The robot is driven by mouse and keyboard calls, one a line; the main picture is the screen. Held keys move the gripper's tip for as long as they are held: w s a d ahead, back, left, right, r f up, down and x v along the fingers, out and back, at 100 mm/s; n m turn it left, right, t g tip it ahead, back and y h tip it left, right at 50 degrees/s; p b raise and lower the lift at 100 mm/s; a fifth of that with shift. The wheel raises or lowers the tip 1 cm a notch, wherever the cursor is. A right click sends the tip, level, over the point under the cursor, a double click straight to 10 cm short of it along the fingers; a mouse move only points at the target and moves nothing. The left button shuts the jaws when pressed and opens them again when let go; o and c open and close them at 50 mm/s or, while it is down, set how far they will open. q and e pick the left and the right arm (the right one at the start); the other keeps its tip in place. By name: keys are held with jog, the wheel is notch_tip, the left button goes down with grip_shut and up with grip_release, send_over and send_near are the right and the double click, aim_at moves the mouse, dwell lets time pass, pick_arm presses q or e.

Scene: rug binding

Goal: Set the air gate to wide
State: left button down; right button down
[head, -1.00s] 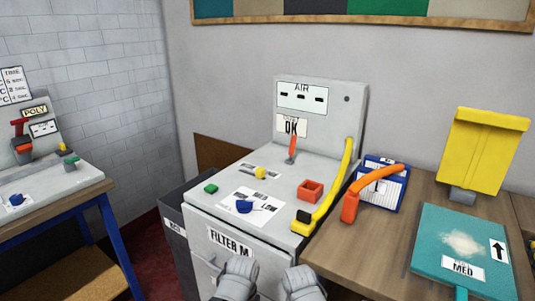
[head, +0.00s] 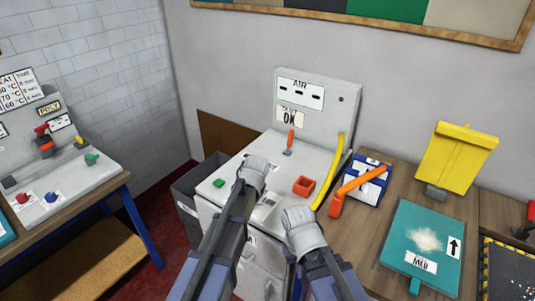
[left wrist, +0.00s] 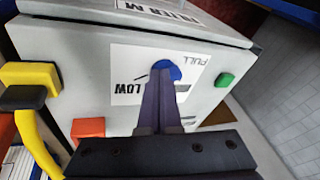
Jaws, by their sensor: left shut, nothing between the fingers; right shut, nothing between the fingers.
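The grey machine has an upright back panel marked AIR (head: 300,92). A lever with an orange handle (head: 290,139) stands upright on its top in front of that panel. My right gripper (head: 302,220) is shut and empty above the machine's front right edge.
A green button (head: 218,183), a red open box (head: 303,186) and a yellow hose (head: 329,180) are on the machine. An orange-handled tool (head: 358,183), a teal tray (head: 402,255) and a yellow hopper (head: 458,155) stand on the right counter.

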pick_arm(q)
jog(key=w+d+r+m+t, duration=0.1)
jog(key=w+d+r, duration=0.1)
jog(key=w+d, duration=0.3)
jog(key=w+d+r+m+t, duration=0.1)
jog(key=w+d, duration=0.4)
jog(key=w, duration=0.6)
jog(key=shift+d+r+m+t+y, duration=0.3)
jog(key=shift+r+t, duration=0.1)
jog(key=shift+t, duration=0.2)
jog(key=b+x, duration=0.8)
jog(key=x, duration=0.2)
jog(key=shift+s+f, duration=0.1)
jog(key=a, duration=0.1)
jog(key=w+a, duration=0.1)
jog(key=shift+w+a, duration=0.3)
jog(key=shift+a, duration=0.05)
jog(key=shift+w+a, duration=0.25)
jog(key=shift+a, duration=0.25)
jog(key=w+a, duration=0.1)
jog(key=a, duration=0.1)
jog(key=w+a, duration=0.2)
jog(key=a, duration=0.1)
jog(key=w+a, duration=0.1)
jog(key=a, duration=0.1)
jog(key=shift+w+a, duration=0.15)
jog(key=shift+a, duration=0.05)
